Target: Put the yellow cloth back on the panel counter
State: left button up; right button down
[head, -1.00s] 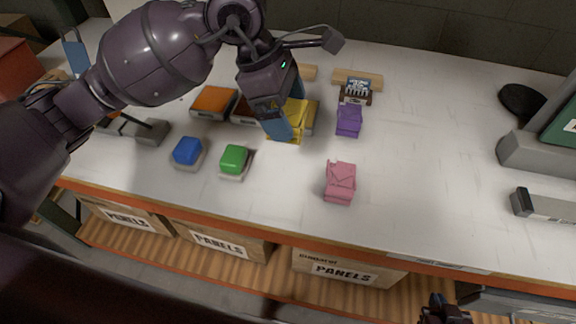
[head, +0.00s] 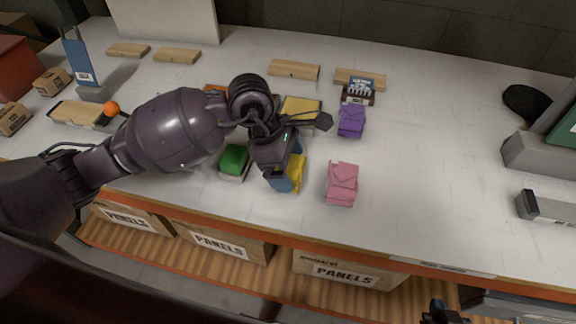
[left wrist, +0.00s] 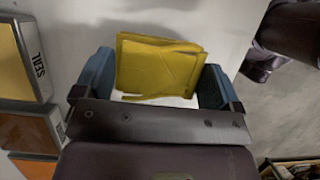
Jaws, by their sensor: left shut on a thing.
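The folded yellow cloth (head: 299,171) is near the front of the white counter (head: 430,165), between the green block and the pink cloth. My left gripper (head: 285,182) has its blue fingers shut on it. In the left wrist view the cloth (left wrist: 158,66) sits between the two fingers, over the white surface. I cannot tell whether it touches the counter. Part of my right gripper (head: 440,314) shows at the bottom edge; its fingers are unclear.
A pink folded cloth (head: 342,184) lies just right of the gripper, a purple one (head: 351,121) behind it. A green block (head: 234,160) is close on the left. A yellow-topped pad (head: 301,110) lies behind. The counter's right middle is clear.

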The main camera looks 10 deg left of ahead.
pick_arm(q)
jog(key=shift+f, duration=0.6)
jog(key=shift+f, duration=0.1)
jog(key=o, duration=0.5)
jog(key=shift+o, duration=0.6)
jog(key=shift+a+r, duration=0.1)
jog(key=shift+r, duration=0.25)
jog(key=v, duration=1.1)
jog(key=shift+r, duration=0.2)
